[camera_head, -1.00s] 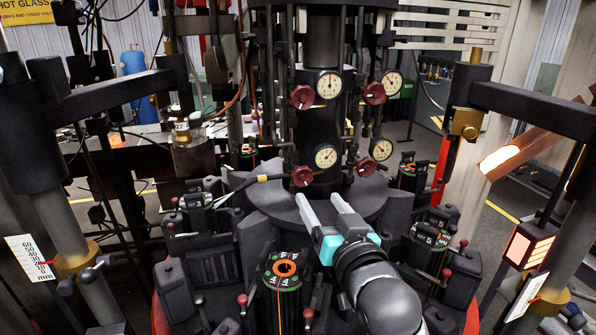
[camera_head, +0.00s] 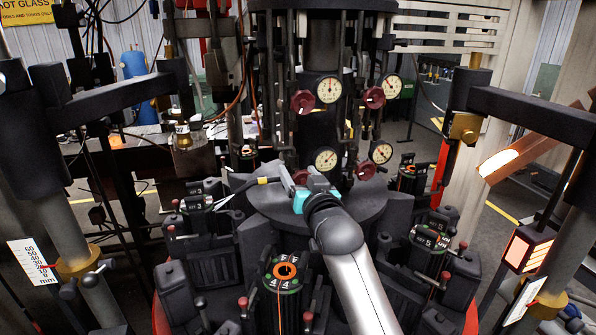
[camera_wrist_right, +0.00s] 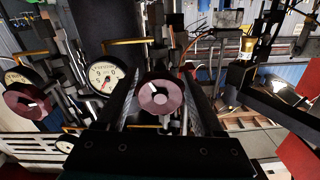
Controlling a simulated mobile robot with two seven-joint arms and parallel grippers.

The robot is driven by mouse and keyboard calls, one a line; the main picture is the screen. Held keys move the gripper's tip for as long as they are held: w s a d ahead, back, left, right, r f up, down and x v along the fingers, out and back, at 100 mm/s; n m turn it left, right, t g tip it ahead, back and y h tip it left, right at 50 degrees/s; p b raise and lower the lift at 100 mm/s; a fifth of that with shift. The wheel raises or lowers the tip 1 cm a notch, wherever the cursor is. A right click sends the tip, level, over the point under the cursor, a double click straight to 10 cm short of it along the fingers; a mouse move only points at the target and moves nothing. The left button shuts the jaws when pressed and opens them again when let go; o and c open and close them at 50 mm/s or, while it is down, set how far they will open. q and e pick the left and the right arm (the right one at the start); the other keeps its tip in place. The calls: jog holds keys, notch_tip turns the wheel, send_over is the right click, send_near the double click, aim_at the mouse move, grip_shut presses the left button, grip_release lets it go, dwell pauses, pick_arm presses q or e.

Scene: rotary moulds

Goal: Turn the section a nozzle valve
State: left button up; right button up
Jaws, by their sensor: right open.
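Several dark red valve knobs sit on the dark central column, near round white gauges. In the head view there is an upper left knob (camera_head: 302,101), an upper right knob (camera_head: 374,97), a lower right knob (camera_head: 365,170) and a lower left knob (camera_head: 301,177). I cannot read which one is section a. My right gripper (camera_head: 299,182) is at the lower left knob, which it partly hides. In the right wrist view a red knob (camera_wrist_right: 160,98) with a white mark lies between the open fingers (camera_wrist_right: 163,92); I cannot tell whether they touch it. My left gripper is not in view.
A white gauge (camera_wrist_right: 105,77) is close beside the left finger in the wrist view. Thin dark rods flank the knobs. Black mould units, one with an orange ring (camera_head: 285,271), stand around the column base. A glowing heater (camera_head: 528,247) stands at the right.

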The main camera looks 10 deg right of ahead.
jog(key=shift+w, duration=0.5)
jog(key=c, duration=1.1)
